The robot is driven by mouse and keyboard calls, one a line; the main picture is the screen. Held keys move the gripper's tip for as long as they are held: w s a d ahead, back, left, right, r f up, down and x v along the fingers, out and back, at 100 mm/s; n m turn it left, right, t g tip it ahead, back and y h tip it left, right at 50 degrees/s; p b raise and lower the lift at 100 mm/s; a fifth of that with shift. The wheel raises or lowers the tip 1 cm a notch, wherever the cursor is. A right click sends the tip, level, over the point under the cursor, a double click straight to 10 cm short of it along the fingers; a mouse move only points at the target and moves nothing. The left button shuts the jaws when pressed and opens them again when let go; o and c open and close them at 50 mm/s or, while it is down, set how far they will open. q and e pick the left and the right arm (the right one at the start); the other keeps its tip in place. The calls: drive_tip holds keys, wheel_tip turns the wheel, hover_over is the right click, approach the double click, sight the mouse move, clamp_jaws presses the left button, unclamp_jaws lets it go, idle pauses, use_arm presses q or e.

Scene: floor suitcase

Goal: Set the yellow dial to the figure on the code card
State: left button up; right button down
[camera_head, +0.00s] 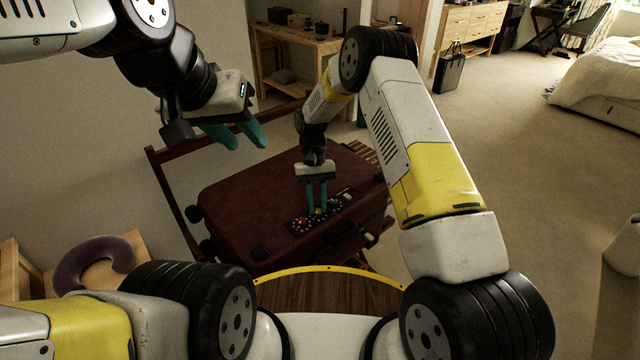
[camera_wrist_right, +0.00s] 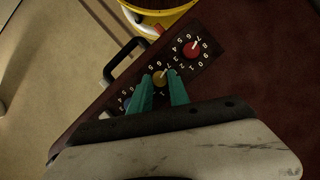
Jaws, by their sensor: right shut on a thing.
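The dark red suitcase (camera_head: 270,195) lies flat on a wooden rack, with a black dial panel (camera_head: 300,224) near its front edge. In the right wrist view the panel shows a red dial (camera_wrist_right: 193,50), the yellow dial (camera_wrist_right: 159,78) and, partly hidden, a blue dial (camera_wrist_right: 127,103). White figures ring the dials; the yellow dial's setting is too small to tell. My right gripper (camera_head: 317,212) points down with its teal fingers shut on the yellow dial. My left gripper (camera_head: 236,140) hangs above the suitcase's far left, fingers apart and empty. I cannot make out the code card.
The suitcase handle (camera_wrist_right: 125,62) stands beside the panel. A stool with a grey neck pillow (camera_head: 92,262) is at the lower left. A wooden bench (camera_head: 300,45) stands behind the rack. A black bag (camera_head: 449,70) and a bed (camera_head: 600,85) are further back; the carpet at right is clear.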

drive_tip(key=shift+n, duration=0.3)
drive_tip(key=c, duration=1.2)
unclamp_jaws()
drive_tip(key=shift+c, duration=0.2)
drive_tip(key=v, duration=0.7)
drive_tip(key=shift+w+r, duration=0.2)
drive_tip(key=shift+r, duration=0.15)
drive_tip(key=shift+a, duration=0.1)
